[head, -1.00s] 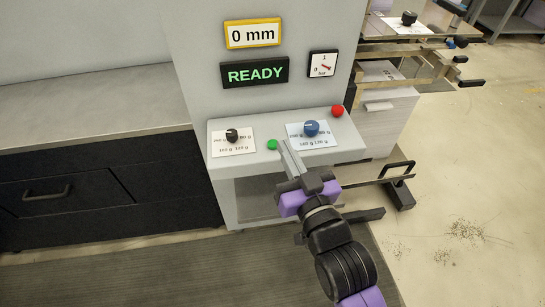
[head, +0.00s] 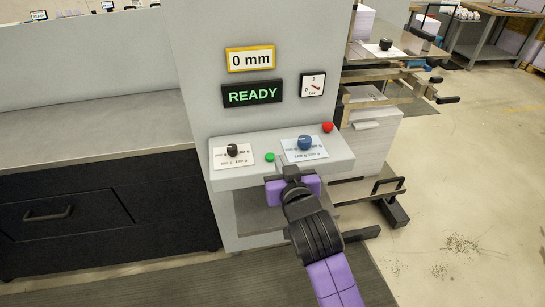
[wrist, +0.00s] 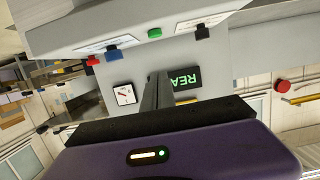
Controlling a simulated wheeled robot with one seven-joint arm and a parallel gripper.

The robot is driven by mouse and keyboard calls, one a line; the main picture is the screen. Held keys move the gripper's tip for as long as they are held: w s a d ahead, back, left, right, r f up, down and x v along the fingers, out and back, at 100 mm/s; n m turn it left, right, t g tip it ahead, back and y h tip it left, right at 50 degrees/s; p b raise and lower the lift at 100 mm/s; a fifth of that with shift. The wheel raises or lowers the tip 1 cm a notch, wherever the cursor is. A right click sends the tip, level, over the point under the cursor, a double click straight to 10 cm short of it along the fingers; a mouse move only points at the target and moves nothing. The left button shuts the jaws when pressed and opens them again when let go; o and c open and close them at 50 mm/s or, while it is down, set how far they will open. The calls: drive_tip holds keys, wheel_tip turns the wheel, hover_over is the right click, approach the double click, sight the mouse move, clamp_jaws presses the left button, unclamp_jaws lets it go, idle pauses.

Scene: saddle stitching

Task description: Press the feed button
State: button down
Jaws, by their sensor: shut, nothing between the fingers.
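A small green button (head: 269,157) sits on the light grey control shelf (head: 233,182), between a black knob and a blue knob. It also shows in the wrist view (wrist: 154,33), upside down near the top. My gripper (head: 281,163) is shut and empty, with its fingertips at the shelf just right of the green button in the head view. In the wrist view the closed fingers (wrist: 156,88) point toward the panel. I cannot tell whether the fingertips touch the shelf.
The black knob (head: 232,150) and blue knob (head: 305,143) stand on white dial cards, with a red button (head: 327,127) at the shelf's right. Above are a READY display (head: 252,93), a "0 mm" display (head: 250,59) and a gauge (head: 312,85). A dark cabinet (head: 90,215) stands left.

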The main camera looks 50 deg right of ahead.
drive_tip(key=p, duration=0.2)
hover_over(273, 164)
drive_tip(key=shift+s+a+f, duration=0.1)
drive_tip(key=shift+s+f, duration=0.05)
drive_tip(key=shift+f, duration=0.4)
drive_tip(key=shift+s+a+f, duration=0.1)
drive_tip(key=shift+f, duration=0.4)
wheel_tip(273, 164, down, 2)
drive_tip(key=shift+w+d+f, duration=0.15)
drive_tip(key=shift+f, duration=1)
